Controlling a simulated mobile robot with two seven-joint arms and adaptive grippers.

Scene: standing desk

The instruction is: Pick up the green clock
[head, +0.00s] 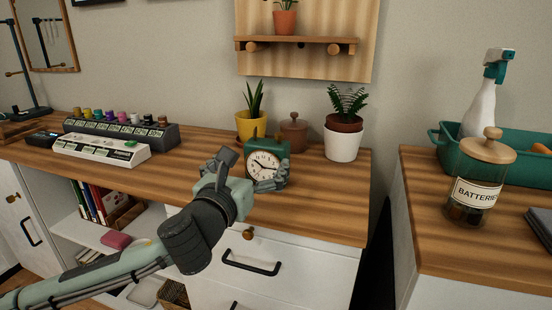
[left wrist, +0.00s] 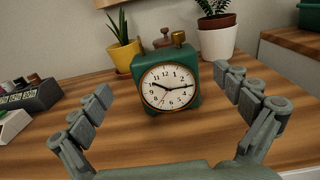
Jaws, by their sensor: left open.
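The green clock (head: 264,164) stands upright on the wooden desk top, near its right end. It has a white round face and a brass-coloured knob on top. In the left wrist view the clock (left wrist: 166,85) is ahead of my gripper, between the lines of the two fingers. My left gripper (head: 245,172) is open at the clock's front; its fingers (left wrist: 163,92) are spread to either side, with visible gaps to the clock. In the head view the gripper hides part of the clock's lower left. My right gripper is not in view.
A yellow plant pot (head: 255,126), a brown lidded jar (head: 294,133) and a white pot with a fern (head: 343,143) stand behind the clock. A labelled rack (head: 122,132) and a white device (head: 102,150) are to the left. Bare wood lies right of the clock.

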